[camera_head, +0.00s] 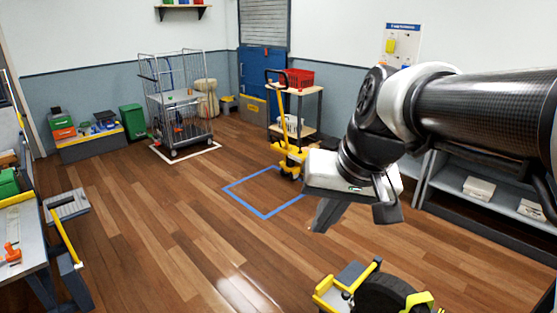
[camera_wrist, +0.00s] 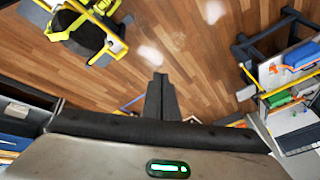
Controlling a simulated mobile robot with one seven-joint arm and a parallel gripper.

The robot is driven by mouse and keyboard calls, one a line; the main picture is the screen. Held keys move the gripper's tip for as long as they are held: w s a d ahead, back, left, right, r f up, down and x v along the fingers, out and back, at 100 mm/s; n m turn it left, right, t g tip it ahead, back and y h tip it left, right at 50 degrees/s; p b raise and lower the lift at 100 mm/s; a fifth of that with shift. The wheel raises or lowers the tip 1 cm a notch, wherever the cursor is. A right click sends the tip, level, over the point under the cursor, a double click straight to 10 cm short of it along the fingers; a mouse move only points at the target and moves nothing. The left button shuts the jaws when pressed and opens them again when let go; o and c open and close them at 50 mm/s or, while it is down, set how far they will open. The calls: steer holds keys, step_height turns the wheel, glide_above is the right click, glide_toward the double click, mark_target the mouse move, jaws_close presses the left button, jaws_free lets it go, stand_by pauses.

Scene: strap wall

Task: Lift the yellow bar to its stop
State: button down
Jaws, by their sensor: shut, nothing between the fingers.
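A slanted yellow bar (camera_head: 63,236) stands at the right end of the workbench at the left of the head view, beside a dark bracket. A short slanted yellow piece by the bench in the wrist view (camera_wrist: 247,77) looks like the same bar. My gripper (camera_head: 323,217) hangs in mid-air right of the picture's middle, far from that bar, with floor between. Its fingers show together in the wrist view (camera_wrist: 160,95), shut and empty. Another yellow bar is on the strapping cart (camera_head: 366,274) at the bottom, below my gripper. Nothing touches my gripper.
The workbench (camera_head: 30,252) fills the left edge. A black reel (camera_head: 385,297) sits on the strapping cart. A yellow pallet truck (camera_head: 288,160), a wire cage trolley (camera_head: 178,100) and shelves (camera_head: 462,205) stand farther back. The wooden floor between is mostly clear.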

steer(key=w+d+f+m+g+y+b, duration=0.1)
steer(key=w+d+f+m+y+b, duration=0.25)
steer(key=f, duration=0.65)
steer(key=w+d+f+m+y+b, duration=0.1)
steer(key=w+d+f+m+b, duration=0.1)
steer(key=w+d+f, duration=0.5)
steer(key=w+d+f+m+g+y+b, duration=0.1)
steer(key=w+f+m+y+b, duration=0.2)
steer(key=f, duration=0.9)
steer(key=d+f+m+t+b, duration=0.2)
steer(key=d+f+m+t, duration=0.2)
steer(key=f, duration=0.6)
steer(key=d+f+m+t+b, duration=0.3)
steer(key=d+f, duration=0.4)
steer(key=f, duration=0.3)
steer(key=d+f+m+t+b, duration=0.2)
steer(key=d+f+m+t, duration=0.2)
steer(key=f, duration=0.5)
steer(key=shift+d+f+m+t+y+b, duration=0.3)
steer(key=shift+d+f+m+y, duration=0.15)
steer(key=shift+d+m, duration=0.6)
steer(key=shift+a, duration=0.1)
steer(key=b+x, duration=0.1)
steer(key=x, duration=0.8)
steer(key=shift+w+a, duration=0.3)
steer(key=shift+r, duration=0.1)
